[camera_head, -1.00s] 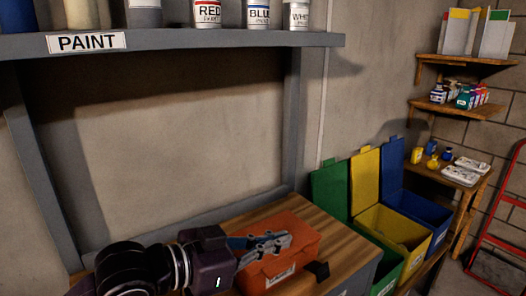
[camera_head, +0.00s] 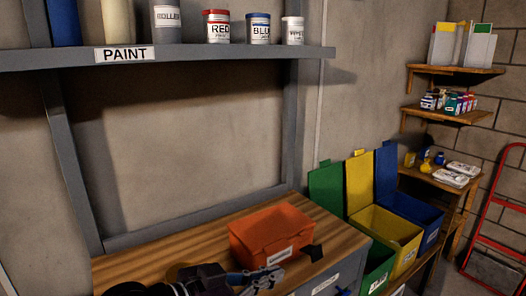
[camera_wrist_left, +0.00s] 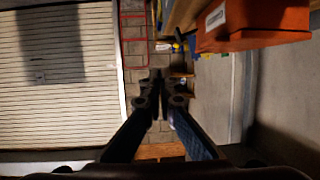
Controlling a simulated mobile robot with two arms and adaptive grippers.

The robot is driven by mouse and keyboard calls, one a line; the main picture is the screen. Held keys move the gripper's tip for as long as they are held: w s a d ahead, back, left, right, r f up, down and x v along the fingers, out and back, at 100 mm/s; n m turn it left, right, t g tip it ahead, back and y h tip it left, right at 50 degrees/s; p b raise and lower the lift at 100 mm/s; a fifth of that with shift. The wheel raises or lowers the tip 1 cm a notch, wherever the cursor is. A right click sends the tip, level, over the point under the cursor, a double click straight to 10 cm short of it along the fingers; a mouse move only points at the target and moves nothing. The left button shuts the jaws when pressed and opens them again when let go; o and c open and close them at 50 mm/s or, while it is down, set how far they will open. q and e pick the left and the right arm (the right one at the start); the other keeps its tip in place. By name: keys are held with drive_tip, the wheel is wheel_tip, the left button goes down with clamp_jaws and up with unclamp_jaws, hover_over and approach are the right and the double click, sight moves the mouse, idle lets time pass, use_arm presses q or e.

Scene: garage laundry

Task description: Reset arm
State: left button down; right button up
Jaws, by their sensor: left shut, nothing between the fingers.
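My left gripper (camera_head: 262,278) is low in the head view, in front of the wooden workbench top (camera_head: 160,252). Its fingers are together and empty. In the left wrist view the fingers (camera_wrist_left: 158,90) meet in the middle with nothing between them. The orange box (camera_head: 270,232) sits on the bench just beyond the gripper. It also shows at the upper right of the left wrist view (camera_wrist_left: 255,22), apart from the fingers. My right gripper is not in view.
A grey shelf marked PAINT (camera_head: 200,56) with cans hangs above the bench. Green, yellow and blue bins (camera_head: 387,232) with raised lids stand to the right. Small wooden shelves (camera_head: 446,115) hold bottles. A red ladder-like frame (camera_head: 505,230) is at the far right.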

use_arm(q)
drive_tip(key=s+a+f+n+y, duration=0.25)
drive_tip(key=a+f, duration=0.25)
drive_tip(key=f, duration=0.4)
drive_tip(key=s+a+f+n+y, duration=0.2)
drive_tip(key=s+a+f+y, duration=0.15)
drive_tip(key=f, duration=0.55)
drive_tip(key=s+a+f+n+g+y, duration=0.2)
drive_tip(key=s+a+f+g+y, duration=0.1)
drive_tip(key=s+a+f, duration=0.5)
drive_tip(key=s+a+f+n+g+y, duration=0.25)
drive_tip(key=s+a+f, duration=0.35)
drive_tip(key=s, duration=0.4)
wheel_tip(320, 180, down, 25)
drive_tip(key=s+m+g, duration=0.1)
drive_tip(key=s+a+f+g, duration=0.1)
drive_tip(key=s+a+f, duration=0.1)
drive_tip(key=s+f, duration=1.4)
drive_tip(key=shift+s+a+f, duration=0.2)
drive_tip(key=shift+s, duration=0.55)
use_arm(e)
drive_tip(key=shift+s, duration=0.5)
use_arm(q)
drive_tip(key=shift+g, duration=0.25)
